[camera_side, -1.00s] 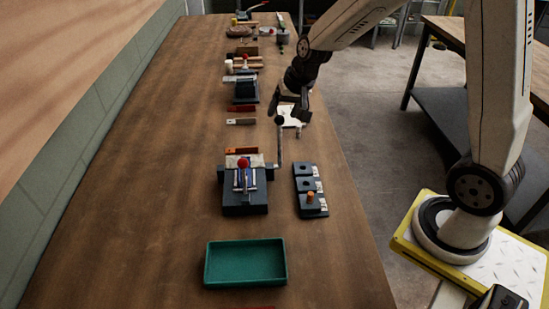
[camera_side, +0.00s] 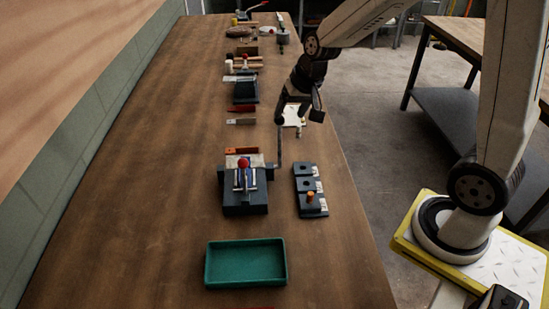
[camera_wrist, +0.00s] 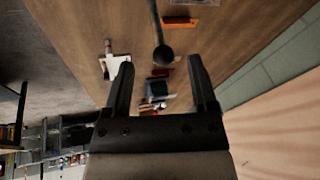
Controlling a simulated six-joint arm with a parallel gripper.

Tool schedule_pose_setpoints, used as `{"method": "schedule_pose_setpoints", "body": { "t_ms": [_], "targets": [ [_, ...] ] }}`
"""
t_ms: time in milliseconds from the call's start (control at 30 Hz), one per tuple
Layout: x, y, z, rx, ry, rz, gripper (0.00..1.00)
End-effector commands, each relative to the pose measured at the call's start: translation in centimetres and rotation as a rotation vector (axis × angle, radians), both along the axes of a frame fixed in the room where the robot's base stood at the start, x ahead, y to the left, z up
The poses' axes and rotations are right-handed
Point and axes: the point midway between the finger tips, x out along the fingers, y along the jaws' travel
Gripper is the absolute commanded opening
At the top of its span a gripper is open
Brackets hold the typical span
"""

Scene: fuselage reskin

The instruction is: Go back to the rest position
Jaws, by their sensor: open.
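My gripper (camera_side: 298,116) is open and empty in the side view. It hangs above the right part of the bench, near the top of an upright dark lever (camera_side: 280,146) that stands beside the clamping fixture. In the wrist view my gripper's two fingers (camera_wrist: 160,82) are spread, with nothing between them but the bench far below. The lever's round knob (camera_wrist: 163,54) shows beyond the fingertips, near the middle. From these views I cannot tell exactly how far the knob is from the fingers.
The dark fixture (camera_side: 245,205) with a red knob sits mid-bench. A dark block with an orange peg (camera_side: 310,199) is at its right. A green tray (camera_side: 246,282) lies nearer. Several tools and another fixture (camera_side: 244,92) line the far bench.

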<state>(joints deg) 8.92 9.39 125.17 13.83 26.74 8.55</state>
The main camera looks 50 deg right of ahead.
Motion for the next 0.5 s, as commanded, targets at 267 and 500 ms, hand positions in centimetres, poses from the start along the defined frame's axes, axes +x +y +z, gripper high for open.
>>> {"method": "schedule_pose_setpoints", "body": {
  "t_ms": [267, 500],
  "targets": [
    [-6.5, 2.9, -2.7, -0.114, 0.061, 0.253, 0.74],
    [-11.1, 4.2, -4.4, -0.186, 0.095, 0.440, 0.74]
  ]
}}
